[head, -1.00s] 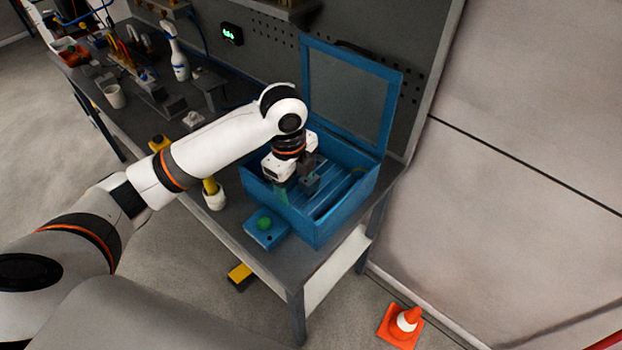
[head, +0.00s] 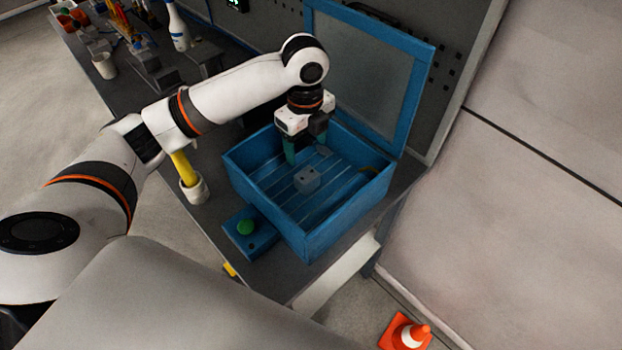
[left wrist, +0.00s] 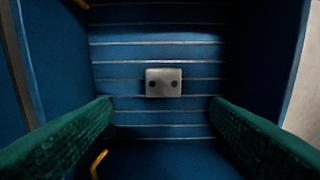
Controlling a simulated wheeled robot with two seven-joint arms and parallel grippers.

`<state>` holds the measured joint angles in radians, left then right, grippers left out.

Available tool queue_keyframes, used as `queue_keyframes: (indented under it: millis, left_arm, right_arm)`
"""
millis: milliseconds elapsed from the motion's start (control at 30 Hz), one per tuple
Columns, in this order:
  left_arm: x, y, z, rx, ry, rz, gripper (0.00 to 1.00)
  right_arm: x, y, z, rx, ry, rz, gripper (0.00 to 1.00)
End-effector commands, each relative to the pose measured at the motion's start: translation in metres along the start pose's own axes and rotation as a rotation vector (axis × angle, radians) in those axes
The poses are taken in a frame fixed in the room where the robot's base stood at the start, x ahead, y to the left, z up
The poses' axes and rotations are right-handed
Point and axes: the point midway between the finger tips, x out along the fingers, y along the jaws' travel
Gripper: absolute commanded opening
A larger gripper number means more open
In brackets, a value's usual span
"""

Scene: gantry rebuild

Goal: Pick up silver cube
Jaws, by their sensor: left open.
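The silver cube (head: 307,180) is a small grey block lying on the slatted floor of the open blue box (head: 340,218). In the left wrist view the cube (left wrist: 163,82) shows two dark round spots and lies ahead of the fingers, centred between them. My left gripper (head: 305,148) has green fingers spread apart and points down into the box, toward its back side. It is empty. The fingers (left wrist: 160,125) show no contact with the cube. My right gripper is not in view.
The blue lid (head: 358,75) stands open behind the box. A blue block with a green button (head: 246,227) sits before the box. A white cup with a yellow handle (head: 193,186) stands left of it. Box walls surround the gripper. An orange cone (head: 407,333) is on the floor.

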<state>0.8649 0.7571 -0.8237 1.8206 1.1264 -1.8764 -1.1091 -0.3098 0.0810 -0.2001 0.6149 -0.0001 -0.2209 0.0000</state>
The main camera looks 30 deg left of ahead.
Motion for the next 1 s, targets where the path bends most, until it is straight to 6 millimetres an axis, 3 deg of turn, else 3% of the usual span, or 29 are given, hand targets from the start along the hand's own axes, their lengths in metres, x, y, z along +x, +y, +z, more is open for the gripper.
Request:
queue_keyframes:
  millis: [300,567,800,1000]
  left_arm:
    - [0.05,-0.001,0.001,-0.001,-0.002,-0.003,0.71]
    - [0.071,-0.001,0.003,0.001,-0.002,-0.004,0.71]
    - [0.105,-0.002,0.006,0.0,-0.001,-0.002,0.71]
    - [0.112,-0.001,0.005,0.001,0.001,0.001,0.71]
  right_arm:
    - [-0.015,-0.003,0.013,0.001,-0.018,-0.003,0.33]
    - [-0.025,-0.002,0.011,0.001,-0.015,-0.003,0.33]
    - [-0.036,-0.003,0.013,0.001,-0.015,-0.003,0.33]
    - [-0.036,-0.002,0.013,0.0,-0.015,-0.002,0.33]
